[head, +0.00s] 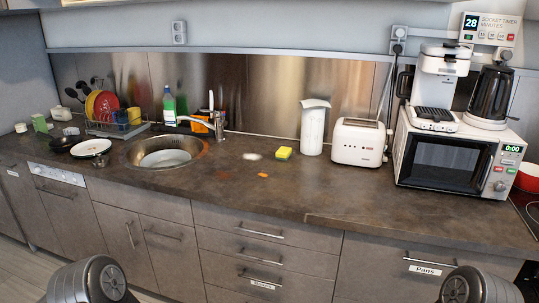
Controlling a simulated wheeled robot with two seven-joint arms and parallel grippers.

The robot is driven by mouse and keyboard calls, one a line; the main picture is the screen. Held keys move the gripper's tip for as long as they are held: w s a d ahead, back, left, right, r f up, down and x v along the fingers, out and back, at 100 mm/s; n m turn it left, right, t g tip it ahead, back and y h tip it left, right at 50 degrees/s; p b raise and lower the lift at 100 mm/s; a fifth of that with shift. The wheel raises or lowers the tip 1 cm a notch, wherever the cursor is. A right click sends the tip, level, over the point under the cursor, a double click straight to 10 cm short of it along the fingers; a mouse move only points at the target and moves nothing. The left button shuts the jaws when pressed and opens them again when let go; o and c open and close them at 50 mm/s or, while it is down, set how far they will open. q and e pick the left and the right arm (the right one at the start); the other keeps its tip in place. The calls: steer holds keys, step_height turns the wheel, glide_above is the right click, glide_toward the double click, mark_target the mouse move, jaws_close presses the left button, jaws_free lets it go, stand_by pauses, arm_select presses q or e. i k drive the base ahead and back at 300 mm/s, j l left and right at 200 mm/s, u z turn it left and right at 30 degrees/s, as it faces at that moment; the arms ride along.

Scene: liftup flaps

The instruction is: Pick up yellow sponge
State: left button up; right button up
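A small yellow sponge (284,153) with a green layer lies on the dark brown countertop (222,205), right of the sink and left of a white cylinder-like dispenser. Nothing touches it on top. Dark rounded parts of my two arms show at the bottom left and bottom right edges of the head view, well short of the counter. Neither gripper's fingers can be seen.
A round sink (135,152) with a faucet (222,122) is left of the sponge. A white dispenser (313,128), a toaster (359,142) and a microwave (455,155) stand to its right. A whitish item (252,156) and an orange piece (263,175) lie nearby. The front counter is mostly clear.

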mark_target(284, 153)
steer(key=i+j+u, duration=0.25)
steer(key=i+j, duration=0.45)
steer(key=i+j+u, duration=0.25)
steer(key=i+j, duration=0.35)
steer(key=k+u, duration=0.25)
steer(key=k+j, duration=0.05)
